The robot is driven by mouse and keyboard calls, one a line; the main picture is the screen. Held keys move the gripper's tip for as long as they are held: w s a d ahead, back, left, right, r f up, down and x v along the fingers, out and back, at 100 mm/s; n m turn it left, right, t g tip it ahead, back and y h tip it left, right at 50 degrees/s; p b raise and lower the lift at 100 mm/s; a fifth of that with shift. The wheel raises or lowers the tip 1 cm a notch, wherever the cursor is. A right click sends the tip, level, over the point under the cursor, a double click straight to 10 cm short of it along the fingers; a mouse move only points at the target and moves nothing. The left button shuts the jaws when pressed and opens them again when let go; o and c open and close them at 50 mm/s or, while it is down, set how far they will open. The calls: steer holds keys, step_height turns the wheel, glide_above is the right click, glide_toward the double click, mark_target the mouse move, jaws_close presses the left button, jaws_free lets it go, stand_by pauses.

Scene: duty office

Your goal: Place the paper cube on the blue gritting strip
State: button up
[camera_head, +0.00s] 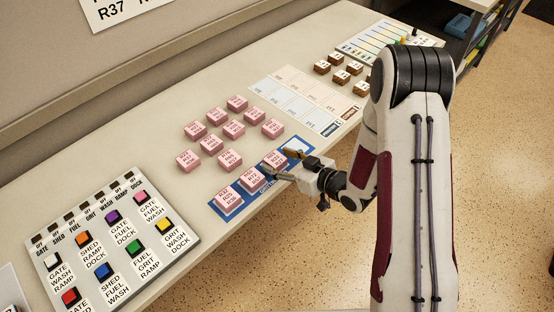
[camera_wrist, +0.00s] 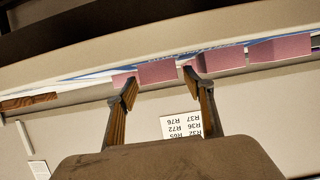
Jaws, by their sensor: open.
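The blue gritting strip (camera_head: 237,209) lies along the front edge of the desk. Pink paper cubes with printed codes stand on it in a row: one at the left end (camera_head: 227,197), one in the middle (camera_head: 251,179) and one further right (camera_head: 275,158). My gripper (camera_head: 278,163) is open, its fingers at either side of the rightmost of these cubes. In the wrist view a pink cube (camera_wrist: 157,71) shows between and just beyond the open fingertips (camera_wrist: 160,82). Whether either finger touches it I cannot tell.
Several more pink cubes (camera_head: 233,128) stand behind the strip. A button panel (camera_head: 107,248) is at left. Pale printed strips (camera_head: 290,91) and brown blocks (camera_head: 339,75) are at right. The strip's right end (camera_head: 300,143) looks bare. A wall sign (camera_wrist: 181,126) shows in the wrist view.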

steer(key=v, duration=1)
steer(key=shift+s+d, duration=0.15)
steer(key=shift+s, duration=0.05)
steer(key=shift+w, duration=0.1)
stand_by(0.5)
steer(key=w+d+r+m+h, duration=0.1)
steer(key=w+d+r+h, duration=0.2)
steer(key=d+r+h, duration=0.4)
steer(key=s+d+r+m+h, duration=0.3)
steer(key=s+d+r, duration=0.2)
steer(key=d+r, duration=0.3)
steer(key=s+a+r+m+g, duration=0.2)
steer(key=s+a+r, duration=0.1)
steer(key=s, duration=0.8)
steer(key=s+a+r+m+g, duration=0.1)
steer(key=s+a+r+m, duration=0.2)
steer(key=s, duration=0.9)
step_height(320, 180, up, 3)
steer(key=shift+f+g+y, duration=0.1)
steer(key=shift+g+y, duration=0.2)
steer(key=shift+g, duration=0.1)
